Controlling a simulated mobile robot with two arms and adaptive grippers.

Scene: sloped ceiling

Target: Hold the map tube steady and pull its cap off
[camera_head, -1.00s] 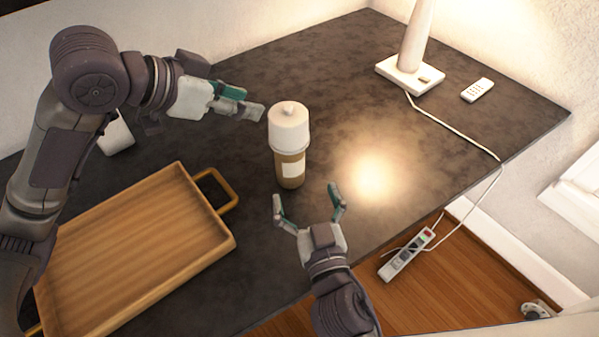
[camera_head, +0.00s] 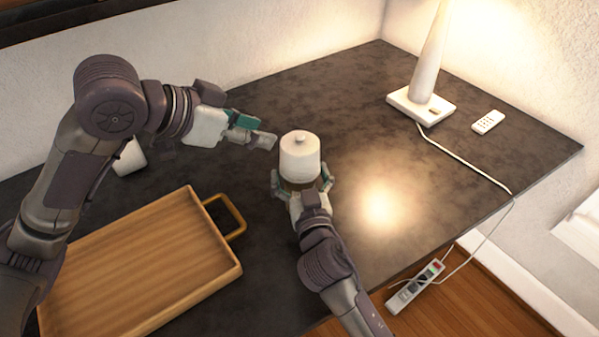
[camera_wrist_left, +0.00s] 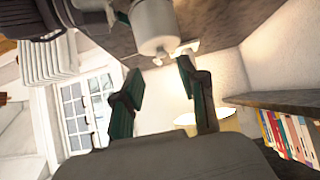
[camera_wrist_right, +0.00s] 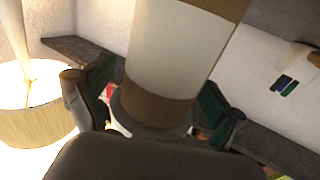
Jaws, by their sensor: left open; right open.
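The map tube stands upright on the dark table, with its white knobbed cap (camera_head: 300,161) on top. In the head view the cap and my right gripper mostly hide the brown body. My right gripper (camera_head: 303,184) is open, with a finger on either side of the body below the cap. The right wrist view shows the tube body (camera_wrist_right: 178,50), brown with a pale label, between the fingers; contact cannot be told. My left gripper (camera_head: 268,140) is open and empty just left of the cap. In the left wrist view the cap (camera_wrist_left: 155,28) lies beyond the fingertips.
A wooden tray (camera_head: 140,265) with handles lies at the left of the table. A lamp (camera_head: 425,85) with a trailing cord and a remote (camera_head: 488,122) stand at the back right. A power strip (camera_head: 415,287) is below the table's right edge. The table right of the tube is clear.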

